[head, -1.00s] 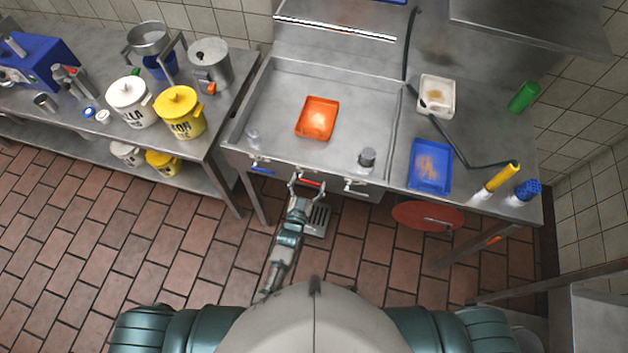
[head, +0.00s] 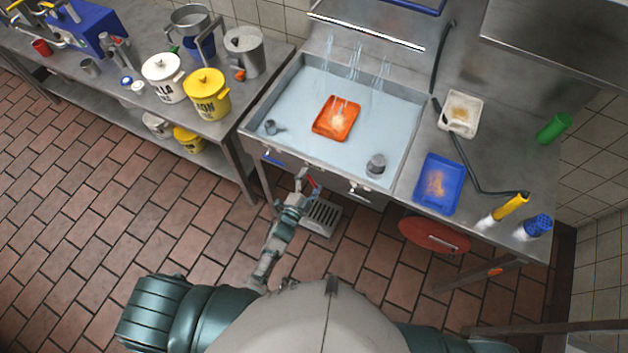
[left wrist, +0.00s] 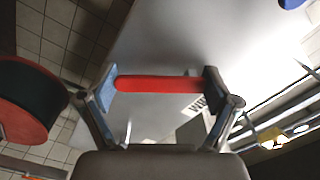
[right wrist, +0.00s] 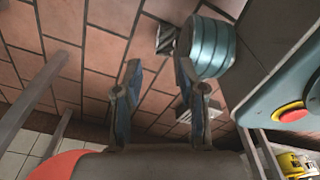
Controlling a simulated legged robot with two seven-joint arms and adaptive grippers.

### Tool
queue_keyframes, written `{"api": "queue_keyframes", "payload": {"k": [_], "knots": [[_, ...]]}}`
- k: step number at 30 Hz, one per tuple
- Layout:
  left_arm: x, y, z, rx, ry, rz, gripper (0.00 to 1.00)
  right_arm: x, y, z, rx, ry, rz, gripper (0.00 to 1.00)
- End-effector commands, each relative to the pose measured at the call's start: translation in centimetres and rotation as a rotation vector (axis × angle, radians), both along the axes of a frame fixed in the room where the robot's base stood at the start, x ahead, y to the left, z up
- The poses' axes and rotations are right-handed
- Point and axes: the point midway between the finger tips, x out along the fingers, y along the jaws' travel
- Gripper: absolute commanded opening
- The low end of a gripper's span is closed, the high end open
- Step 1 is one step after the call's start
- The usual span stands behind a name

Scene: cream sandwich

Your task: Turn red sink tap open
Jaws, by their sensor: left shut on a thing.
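The red sink tap handle (head: 315,184) is at the front edge of the sink (head: 394,153). My left gripper (head: 308,181) is at it, below the sink's front. In the left wrist view the red handle (left wrist: 158,85) is a bar spanning between the two fingers of the gripper (left wrist: 160,87), which is shut on its ends. In the head view the handle looks tilted. Streams of water (head: 355,60) fall into the sink, and pale blue water covers its floor. My right gripper (right wrist: 157,68) shows only in the right wrist view, open and empty above the tiled floor.
A blue tap handle (head: 272,160) and a white one (head: 362,188) flank the red one. An orange tray (head: 336,118) is in the sink. A blue tray (head: 437,184) lies on the right counter. A red round thing (head: 434,236) is below it. The floor at left is clear.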

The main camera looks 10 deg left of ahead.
Motion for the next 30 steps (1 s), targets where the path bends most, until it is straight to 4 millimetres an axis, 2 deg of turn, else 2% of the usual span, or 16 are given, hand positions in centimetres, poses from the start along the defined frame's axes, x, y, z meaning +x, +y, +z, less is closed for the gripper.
{"api": "queue_keyframes", "payload": {"k": [15,30], "knots": [[0.1,0.8,-0.9,0.417,-0.105,-0.008,0.26,3.5,0.8,1.1,0.004,-0.015,-0.006,0.40],[0.2,1.3,-1.0,0.570,-0.143,-0.009,0.26,4.8,1.1,1.8,0.005,-0.019,-0.008,0.40]]}}
